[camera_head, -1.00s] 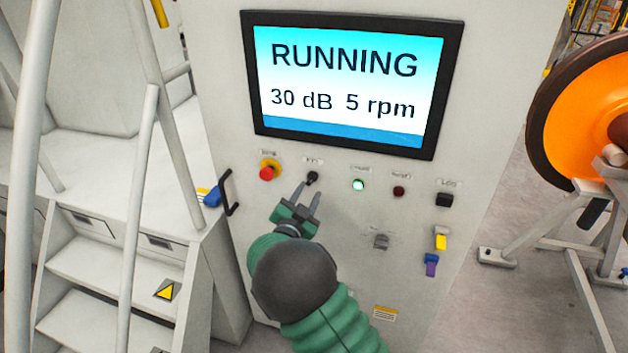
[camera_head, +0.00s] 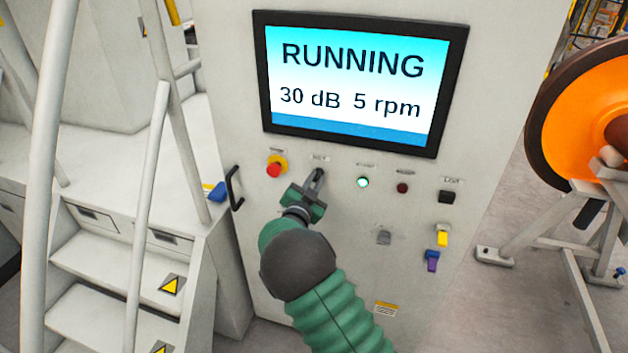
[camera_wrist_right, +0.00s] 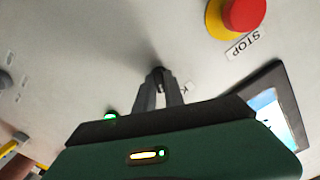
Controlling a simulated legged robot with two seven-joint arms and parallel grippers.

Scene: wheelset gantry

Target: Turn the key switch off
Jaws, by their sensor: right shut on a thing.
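The key switch (camera_wrist_right: 157,72) is a small dark part on the light panel, just below its label in the head view. My right gripper (camera_head: 317,174) has its fingers on it and is shut on it. In the right wrist view the two grey fingers (camera_wrist_right: 159,85) close around the switch, which they mostly hide. The key's turn angle cannot be made out. The screen (camera_head: 352,85) above reads RUNNING, 30 dB and 5 rpm. My left gripper is not in view.
A red stop button (camera_head: 275,169) on a yellow base sits left of the key switch. A lit green button (camera_head: 363,182), a dark red button (camera_head: 402,188) and a black switch (camera_head: 446,197) are to the right. A black handle (camera_head: 234,188) is at the panel's left edge.

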